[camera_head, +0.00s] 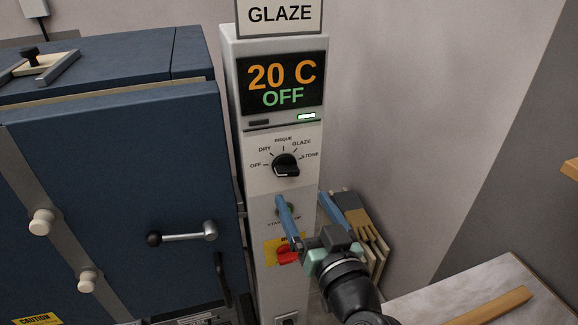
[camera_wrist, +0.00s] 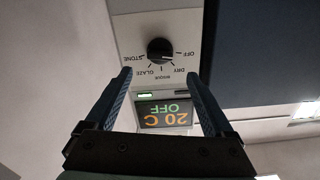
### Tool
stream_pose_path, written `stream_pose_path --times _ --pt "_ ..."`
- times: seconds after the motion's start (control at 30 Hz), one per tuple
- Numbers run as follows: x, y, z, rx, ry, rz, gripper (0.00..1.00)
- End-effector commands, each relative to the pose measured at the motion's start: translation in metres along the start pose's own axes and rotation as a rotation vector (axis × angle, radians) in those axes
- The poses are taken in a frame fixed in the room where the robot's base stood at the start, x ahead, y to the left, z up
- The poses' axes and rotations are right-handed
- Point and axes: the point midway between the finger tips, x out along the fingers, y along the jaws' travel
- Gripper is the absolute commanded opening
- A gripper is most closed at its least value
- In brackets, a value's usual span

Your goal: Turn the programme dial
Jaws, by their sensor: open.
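The programme dial (camera_head: 286,165) is a black knob on the front of a narrow pale control column (camera_head: 262,190). Around it are the labels OFF, DRY, BISQUE, GLAZE and STONE. I cannot clearly tell which way its pointer faces. The display (camera_head: 283,84) above reads 20 C and OFF. My gripper (camera_head: 302,197) is open and empty, its two blue fingers spread below the dial in the head view. In the wrist view the dial (camera_wrist: 160,49) appears upside down, beyond and between the fingertips (camera_wrist: 158,73), and apart from them.
A red switch (camera_head: 288,255) on a yellow plate sits lower on the column, beside my gripper. A blue kiln (camera_head: 115,170) with a protruding handle (camera_head: 185,236) stands left. A GLAZE sign (camera_head: 280,14) tops the column. Boards lean at right, near a pale table (camera_head: 440,300).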

Motion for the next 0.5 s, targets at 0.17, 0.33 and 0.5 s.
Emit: stream_pose_path --times 0.17,0.33,0.5 --pt "0.037 -0.001 -0.003 0.000 0.001 -0.002 0.88" --pt "0.066 -0.001 -0.003 0.000 0.001 -0.001 0.88" --pt "0.086 -0.001 -0.002 0.000 0.001 -0.001 0.88"
